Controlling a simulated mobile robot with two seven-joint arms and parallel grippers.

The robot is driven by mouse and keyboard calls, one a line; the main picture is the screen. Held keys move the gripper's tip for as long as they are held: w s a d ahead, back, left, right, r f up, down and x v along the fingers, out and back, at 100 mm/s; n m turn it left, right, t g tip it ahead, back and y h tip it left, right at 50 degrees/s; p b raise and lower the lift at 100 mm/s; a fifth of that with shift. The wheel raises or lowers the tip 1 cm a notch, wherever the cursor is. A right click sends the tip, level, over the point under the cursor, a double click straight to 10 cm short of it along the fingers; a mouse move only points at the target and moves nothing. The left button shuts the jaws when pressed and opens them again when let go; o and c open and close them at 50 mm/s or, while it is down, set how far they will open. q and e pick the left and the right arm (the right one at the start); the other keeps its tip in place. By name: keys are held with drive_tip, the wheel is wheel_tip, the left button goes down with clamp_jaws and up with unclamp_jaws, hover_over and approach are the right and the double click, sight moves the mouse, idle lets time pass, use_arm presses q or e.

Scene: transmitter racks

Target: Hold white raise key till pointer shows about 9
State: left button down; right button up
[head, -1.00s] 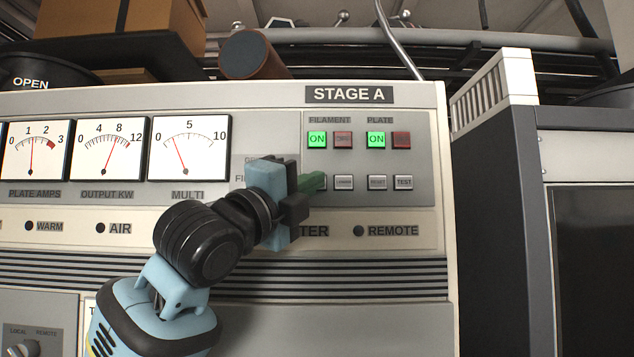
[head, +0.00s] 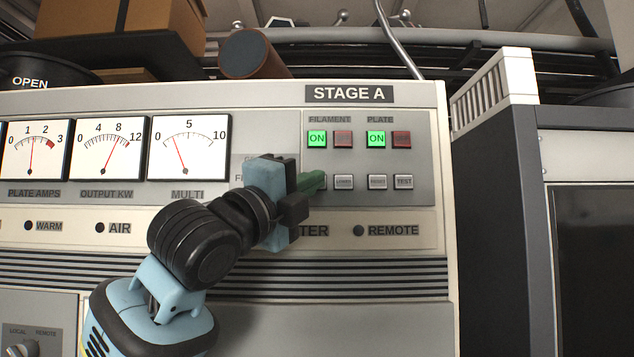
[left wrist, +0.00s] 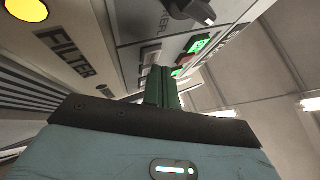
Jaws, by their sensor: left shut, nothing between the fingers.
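My left gripper (head: 314,183) is shut and empty, its green fingers together and pointing at the leftmost white key of the lower row on the STAGE A panel. That key is almost wholly hidden behind the fingertips, and I cannot tell whether they press it. The fingers also show in the left wrist view (left wrist: 162,87), their tips close to the panel. The OUTPUT KW meter (head: 110,150) has its pointer near 8 on a scale to 12. My right gripper is not in view.
The white lower key (head: 344,182) is just right of the fingers, then reset (head: 377,182) and test (head: 404,182). Green ON lamps (head: 317,139) and red buttons (head: 402,139) sit above. A black knob (left wrist: 190,10) stands out in the wrist view.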

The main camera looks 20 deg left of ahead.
use_arm(q)
drive_tip(key=shift+s, duration=0.3)
drive_tip(key=shift+d, duration=0.1)
drive_tip(key=s, duration=0.2)
drive_tip(key=s+d, duration=0.1)
drive_tip(key=s, duration=0.1)
drive_tip(key=shift+s+d, duration=0.15)
drive_tip(key=shift+s, duration=0.25)
idle(0.5)
